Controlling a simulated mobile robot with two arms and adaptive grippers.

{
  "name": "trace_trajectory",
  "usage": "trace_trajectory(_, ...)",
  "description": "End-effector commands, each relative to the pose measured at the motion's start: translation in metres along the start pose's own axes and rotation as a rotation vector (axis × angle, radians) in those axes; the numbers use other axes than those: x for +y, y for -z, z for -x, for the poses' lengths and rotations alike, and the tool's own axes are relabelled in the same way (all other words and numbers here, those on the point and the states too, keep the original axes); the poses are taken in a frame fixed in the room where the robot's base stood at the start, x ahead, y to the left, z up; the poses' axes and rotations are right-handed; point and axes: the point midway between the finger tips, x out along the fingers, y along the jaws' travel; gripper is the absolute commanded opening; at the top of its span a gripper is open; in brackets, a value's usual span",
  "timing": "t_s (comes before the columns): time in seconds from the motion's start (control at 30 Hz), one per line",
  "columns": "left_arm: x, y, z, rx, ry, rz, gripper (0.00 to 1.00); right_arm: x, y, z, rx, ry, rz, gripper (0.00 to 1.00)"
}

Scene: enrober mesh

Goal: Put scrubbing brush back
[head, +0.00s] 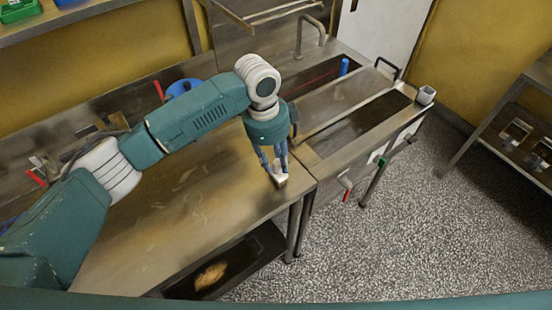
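My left gripper (277,171) points down over the front right corner of the steel bench (185,215). Its fingers are around a small pale block (280,181), which looks like the scrubbing brush; it is too small here to see bristles. The block is at or just above the bench top; I cannot tell whether it touches. My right gripper is not in view.
Right of the bench stands a steel unit with open troughs (365,130), a tap (312,30) and a blue cylinder (344,66). A small grey cup (426,95) sits at its far right corner. A blue round thing (184,87) lies behind my arm. The speckled floor (400,240) is clear.

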Motion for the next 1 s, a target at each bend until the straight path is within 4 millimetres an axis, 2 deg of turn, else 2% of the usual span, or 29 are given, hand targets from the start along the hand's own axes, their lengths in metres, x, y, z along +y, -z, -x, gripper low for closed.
trace_trajectory(0.3, 0.0, 0.0, 0.001, 0.0, 0.0, 0.0, 0.4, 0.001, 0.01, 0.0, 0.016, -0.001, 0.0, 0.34)
trace_trajectory(0.43, -0.001, 0.001, 0.009, 0.002, 0.002, 0.0, 0.4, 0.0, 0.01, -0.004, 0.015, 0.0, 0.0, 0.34)
trace_trajectory(0.57, -0.001, 0.0, 0.031, 0.001, 0.004, 0.0, 0.4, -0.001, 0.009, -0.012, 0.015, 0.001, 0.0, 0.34)
trace_trajectory(0.8, -0.001, 0.001, 0.084, 0.001, 0.004, 0.0, 0.4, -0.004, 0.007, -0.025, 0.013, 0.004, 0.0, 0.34)
trace_trajectory(1.0, -0.001, 0.001, 0.113, 0.001, 0.002, 0.0, 0.4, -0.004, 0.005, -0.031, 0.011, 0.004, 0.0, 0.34)
